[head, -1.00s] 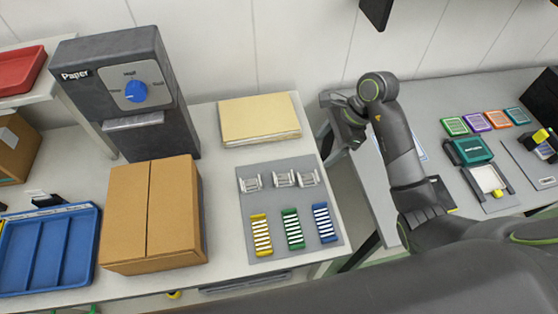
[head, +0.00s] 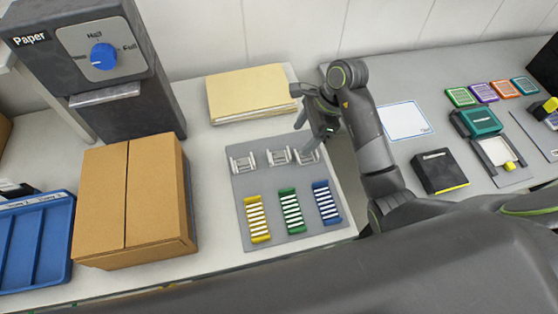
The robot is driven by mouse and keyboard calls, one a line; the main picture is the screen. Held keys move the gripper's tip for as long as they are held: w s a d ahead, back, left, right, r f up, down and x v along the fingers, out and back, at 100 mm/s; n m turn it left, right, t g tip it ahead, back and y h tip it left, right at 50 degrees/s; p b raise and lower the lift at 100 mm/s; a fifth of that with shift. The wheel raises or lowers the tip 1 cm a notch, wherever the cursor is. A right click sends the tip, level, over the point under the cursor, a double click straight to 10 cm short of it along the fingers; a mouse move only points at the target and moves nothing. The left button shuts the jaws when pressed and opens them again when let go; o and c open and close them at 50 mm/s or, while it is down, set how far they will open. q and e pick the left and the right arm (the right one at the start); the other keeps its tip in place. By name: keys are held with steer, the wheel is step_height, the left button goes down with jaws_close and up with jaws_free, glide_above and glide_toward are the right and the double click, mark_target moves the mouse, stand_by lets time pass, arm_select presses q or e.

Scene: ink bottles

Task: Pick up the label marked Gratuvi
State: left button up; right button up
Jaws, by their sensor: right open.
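No label reading Gratuvi can be made out in the head view; the print is too small. A grey mat (head: 243,190) holds three small silver-white pieces (head: 278,156) in a row at its back. In front of them lie a yellow striped rack (head: 257,219), a green striped rack (head: 291,211) and a blue striped rack (head: 326,203). My right gripper (head: 309,138) is open and points down over the mat's back right corner, close to the rightmost silver-white piece. Whether it touches that piece cannot be told. My left gripper is not in view.
A cardboard box (head: 135,200), a blue tray (head: 35,245) and a paper dispenser (head: 95,65) stand left of the mat. A folder stack (head: 248,93) lies behind it. The right table holds a white sheet (head: 405,120), a black box (head: 438,171) and several coloured pads (head: 482,92).

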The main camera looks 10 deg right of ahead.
mark_target(289, 152)
steer(key=shift+a+f, duration=0.25)
steer(key=shift+f, duration=0.35)
steer(key=shift+a+f+b, duration=0.1)
steer(key=shift+f+b, duration=0.1)
steer(key=shift+b, duration=0.15)
steer(key=shift+a+f, duration=0.2)
steer(key=p+x, duration=0.1)
steer(key=x, duration=0.2)
steer(key=shift+a+p, duration=0.4)
steer(key=shift+w+a+f, duration=0.1)
steer(key=shift+a+f, duration=0.1)
steer(key=shift+f, duration=0.45)
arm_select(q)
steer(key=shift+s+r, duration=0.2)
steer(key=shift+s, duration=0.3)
arm_select(e)
steer(key=c, duration=1)
